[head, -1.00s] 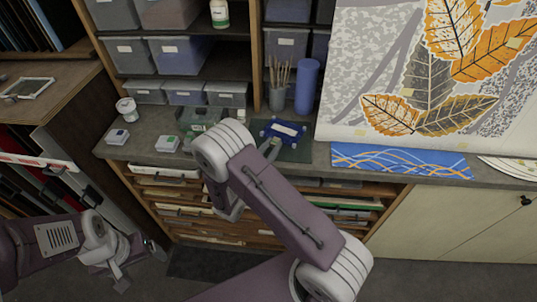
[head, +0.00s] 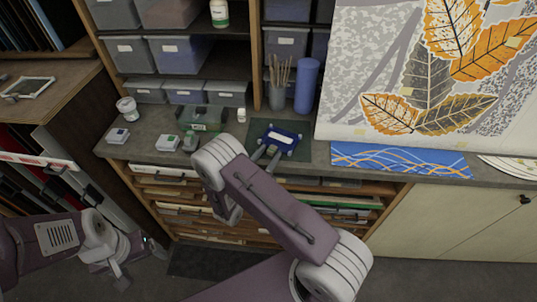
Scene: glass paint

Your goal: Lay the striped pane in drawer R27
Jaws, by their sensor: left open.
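A blue piece with a pale rectangle in its middle (head: 280,137) lies on a dark mat on the counter. I cannot tell if it is the striped pane. A blue sheet with orange and white wavy lines (head: 400,160) lies further right. My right gripper (head: 266,154) is at the front edge of the mat, just short of the blue piece, its fingers apart and empty. My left gripper (head: 152,247) hangs low at the left, open and empty. Shallow drawers (head: 185,190) sit below the counter, partly hidden by my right arm; R27 cannot be read.
A cup of brushes (head: 277,95), a blue roll (head: 306,85), a white jar (head: 127,109) and small boxes (head: 118,135) stand on the counter. A leaf-patterned sheet (head: 430,75) covers the back right.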

